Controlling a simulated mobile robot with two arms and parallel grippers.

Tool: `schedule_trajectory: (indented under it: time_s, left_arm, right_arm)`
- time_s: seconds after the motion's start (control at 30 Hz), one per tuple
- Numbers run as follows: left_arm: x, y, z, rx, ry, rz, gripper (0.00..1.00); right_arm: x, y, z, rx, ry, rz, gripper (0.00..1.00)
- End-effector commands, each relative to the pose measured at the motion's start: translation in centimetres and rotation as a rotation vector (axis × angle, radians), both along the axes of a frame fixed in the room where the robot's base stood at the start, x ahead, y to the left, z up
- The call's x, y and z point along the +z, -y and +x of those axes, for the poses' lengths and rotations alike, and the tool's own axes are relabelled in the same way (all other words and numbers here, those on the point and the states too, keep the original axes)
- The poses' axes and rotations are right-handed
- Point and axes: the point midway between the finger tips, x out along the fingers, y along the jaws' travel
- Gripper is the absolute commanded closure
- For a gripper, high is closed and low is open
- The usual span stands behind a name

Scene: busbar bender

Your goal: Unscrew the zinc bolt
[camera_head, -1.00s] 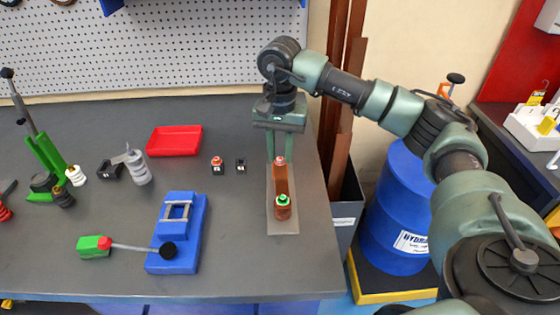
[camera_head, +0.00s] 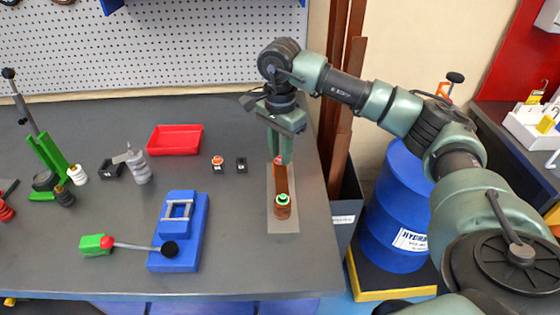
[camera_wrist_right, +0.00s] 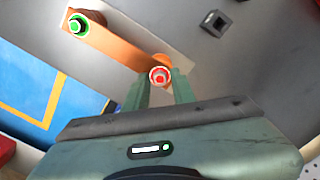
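A copper busbar (camera_head: 281,183) lies on a grey plate (camera_head: 284,226) at the right of the bench. A red-ringed bolt (camera_wrist_right: 159,75) sits at its far end and a green-ringed bolt (camera_head: 282,198) at its near end; the green one also shows in the wrist view (camera_wrist_right: 77,25). I cannot tell from the finish which is zinc. My right gripper (camera_wrist_right: 160,82) points down over the far end, with its fingers on either side of the red-ringed bolt. The gap is about the bolt's width; I cannot tell whether they touch it. My left gripper is not in view.
A blue drum (camera_head: 397,215) stands right of the bench. Bench room between fixture and plate is clear.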

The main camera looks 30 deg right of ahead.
Motion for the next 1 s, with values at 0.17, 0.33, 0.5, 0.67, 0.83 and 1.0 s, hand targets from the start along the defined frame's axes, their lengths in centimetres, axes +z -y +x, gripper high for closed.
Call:
schedule_trajectory:
  time_s: [0.17, 0.33, 0.5, 0.67, 0.83, 1.0]
  left_arm:
    - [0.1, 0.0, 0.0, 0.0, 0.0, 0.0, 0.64]
    - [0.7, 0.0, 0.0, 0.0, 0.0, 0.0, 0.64]
    - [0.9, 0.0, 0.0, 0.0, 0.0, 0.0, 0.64]
    - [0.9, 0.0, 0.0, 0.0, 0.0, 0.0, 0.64]
    - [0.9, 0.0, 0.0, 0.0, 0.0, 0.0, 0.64]
    - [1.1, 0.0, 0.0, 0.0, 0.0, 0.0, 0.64]
  right_arm:
    - [0.0, 0.0, 0.0, -0.038, 0.0, 0.0, 0.75]
    - [0.1, 0.0, 0.0, -0.279, -0.001, 0.001, 0.75]
    - [0.1, 0.0, 0.0, -0.469, -0.001, 0.001, 0.75]
    - [0.0, 0.0, 0.0, -0.501, 0.0, 0.001, 0.75]
    - [0.0, 0.0, 0.0, -0.503, 0.0, 0.0, 0.75]
    - [0.0, 0.0, 0.0, -0.593, -0.001, 0.0, 0.75]
